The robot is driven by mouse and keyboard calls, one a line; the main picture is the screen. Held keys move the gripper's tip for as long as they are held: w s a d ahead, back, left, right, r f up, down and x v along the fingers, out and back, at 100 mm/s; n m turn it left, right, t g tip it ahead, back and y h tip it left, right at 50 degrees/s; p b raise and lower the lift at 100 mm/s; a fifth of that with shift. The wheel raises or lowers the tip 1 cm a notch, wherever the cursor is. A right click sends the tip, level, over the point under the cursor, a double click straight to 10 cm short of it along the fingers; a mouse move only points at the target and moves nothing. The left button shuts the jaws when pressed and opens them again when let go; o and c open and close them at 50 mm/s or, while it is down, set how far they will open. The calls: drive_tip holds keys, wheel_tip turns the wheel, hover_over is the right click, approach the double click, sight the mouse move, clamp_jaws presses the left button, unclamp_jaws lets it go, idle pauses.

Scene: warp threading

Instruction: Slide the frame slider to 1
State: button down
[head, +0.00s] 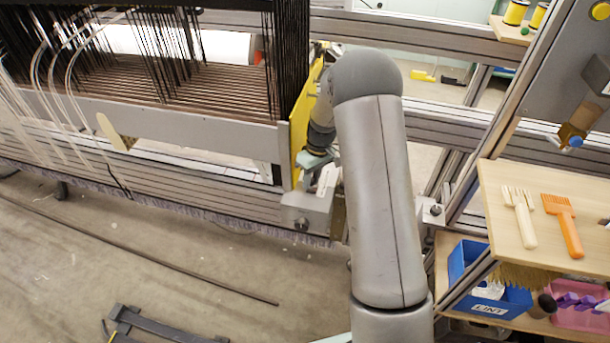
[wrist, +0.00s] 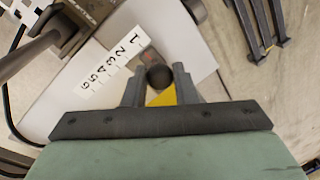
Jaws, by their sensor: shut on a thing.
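In the wrist view, a dark round knob, taken as the frame slider (wrist: 159,76), sits between the two fingers of my gripper (wrist: 158,80). The fingers are shut on it, one at each side. A white number scale (wrist: 110,62) running from 6 to 1 lies just to the upper left. The knob is near the end with the 1 and 2, but its exact reading is hard to tell. In the head view my gripper (head: 318,160) is beside the loom's yellow end plate (head: 302,115). There my arm hides the slider.
The loom (head: 190,125) with dark warp threads fills the left. A shelf (head: 500,195) at the right holds a white comb (head: 521,215) and an orange comb (head: 565,222). A blue lint bin (head: 485,290) sits below. Open floor (head: 200,270) lies in front of the loom.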

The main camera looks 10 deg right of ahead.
drive_tip(key=shift+s+a, duration=0.15)
drive_tip(key=shift+s, duration=0.05)
drive_tip(key=c, duration=1.2)
unclamp_jaws()
drive_tip(key=shift+r, duration=0.15)
drive_tip(key=shift+w+r, duration=0.1)
drive_tip(key=shift+r, duration=0.2)
drive_tip(key=w+d+r+p, duration=0.1)
drive_tip(key=d+r+p, duration=0.1)
drive_tip(key=r, duration=1.4)
drive_tip(key=shift+w+d+r, duration=0.15)
drive_tip(key=shift+w+d, duration=0.05)
drive_tip(key=shift+d, duration=0.35)
